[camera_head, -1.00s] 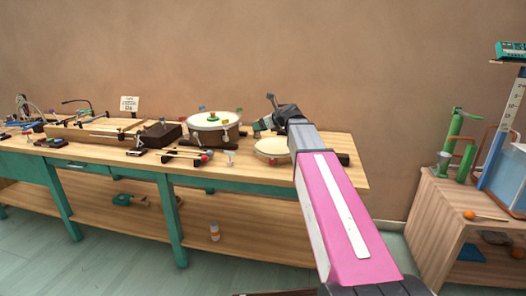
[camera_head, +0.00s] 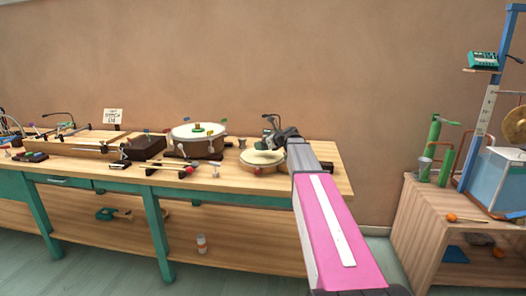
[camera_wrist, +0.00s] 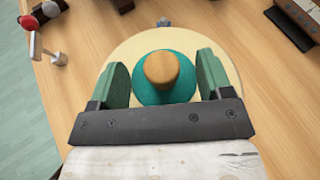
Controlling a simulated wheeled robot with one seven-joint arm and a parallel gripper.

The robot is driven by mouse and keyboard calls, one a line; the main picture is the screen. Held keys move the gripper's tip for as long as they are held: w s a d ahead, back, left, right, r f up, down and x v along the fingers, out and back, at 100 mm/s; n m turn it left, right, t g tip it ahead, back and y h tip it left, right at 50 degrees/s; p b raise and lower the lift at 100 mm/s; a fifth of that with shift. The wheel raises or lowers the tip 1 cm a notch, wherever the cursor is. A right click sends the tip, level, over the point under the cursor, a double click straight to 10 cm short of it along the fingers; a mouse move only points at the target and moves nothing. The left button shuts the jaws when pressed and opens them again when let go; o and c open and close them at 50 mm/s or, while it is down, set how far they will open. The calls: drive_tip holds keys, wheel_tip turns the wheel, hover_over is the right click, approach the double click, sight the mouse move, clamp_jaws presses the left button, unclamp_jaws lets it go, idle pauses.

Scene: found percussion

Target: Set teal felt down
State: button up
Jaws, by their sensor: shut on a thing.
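The teal felt (camera_wrist: 165,85) is a round teal piece with a wooden knob on top, seen from above in the wrist view. My gripper (camera_wrist: 163,80) is shut on it, with a green pad on each side. The small drum (camera_wrist: 124,52) with a cream head lies directly beneath it. In the head view my gripper (camera_head: 268,141) is low over that drum (camera_head: 262,158) near the bench's right end. The felt is mostly hidden there by my gripper, and I cannot tell whether it touches the drum head.
A larger drum (camera_head: 197,139) with coloured pieces on its head stands to the left on the wooden bench (camera_head: 235,184). Mallets (camera_head: 162,167) and a small whitish stand (camera_head: 215,169) lie nearer the front edge. A separate wooden stand (camera_head: 425,215) is at the right.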

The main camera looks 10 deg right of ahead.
drive_tip(key=shift+f, duration=1.75)
drive_tip(key=o, duration=0.9)
drive_tip(key=shift+f, duration=0.1)
drive_tip(key=shift+s+r, duration=0.1)
drive_tip(key=shift+r, duration=0.1)
drive_tip(key=v, duration=1.2)
